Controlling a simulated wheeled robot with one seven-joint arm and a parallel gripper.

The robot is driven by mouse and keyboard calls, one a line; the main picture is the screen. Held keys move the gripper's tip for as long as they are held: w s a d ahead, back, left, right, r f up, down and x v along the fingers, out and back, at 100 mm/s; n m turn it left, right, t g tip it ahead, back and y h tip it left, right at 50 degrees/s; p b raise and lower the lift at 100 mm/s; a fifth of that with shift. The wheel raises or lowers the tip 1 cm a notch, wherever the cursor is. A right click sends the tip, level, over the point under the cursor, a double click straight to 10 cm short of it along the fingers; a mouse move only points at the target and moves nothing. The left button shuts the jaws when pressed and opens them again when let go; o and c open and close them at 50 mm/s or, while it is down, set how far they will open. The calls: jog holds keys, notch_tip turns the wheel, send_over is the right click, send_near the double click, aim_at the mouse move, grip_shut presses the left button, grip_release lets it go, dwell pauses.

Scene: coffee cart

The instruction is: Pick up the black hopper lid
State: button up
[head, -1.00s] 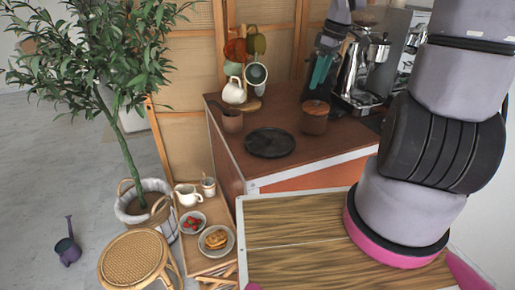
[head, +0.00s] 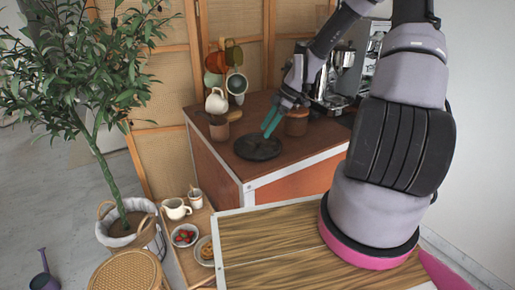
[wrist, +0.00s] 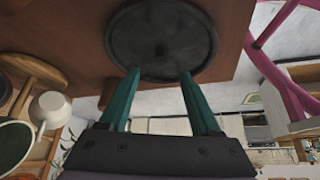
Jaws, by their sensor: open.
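The black hopper lid (head: 258,149) is a round, dark disc with a rim, lying flat on the brown top of the coffee cart, near its front edge. In the wrist view the lid (wrist: 160,30) fills the upper middle, with a faint darker spot at its centre. My gripper (head: 268,132) has teal fingers and is open and empty, just above the lid's right part in the head view. In the wrist view its two fingertips (wrist: 160,73) overlap the lid's near rim. I cannot tell whether they touch it.
A brown lidded jar (head: 297,123) stands just right of my gripper. A brown cup (head: 219,129), a cream jug (head: 216,101) and a rack of mugs (head: 236,84) stand behind the lid. The espresso machine (head: 335,85) is at the back right. A wooden-topped surface (head: 270,240) lies in front.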

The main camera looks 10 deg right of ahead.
aim_at(258, 141)
jog(key=shift+x, duration=2.75)
grip_shut()
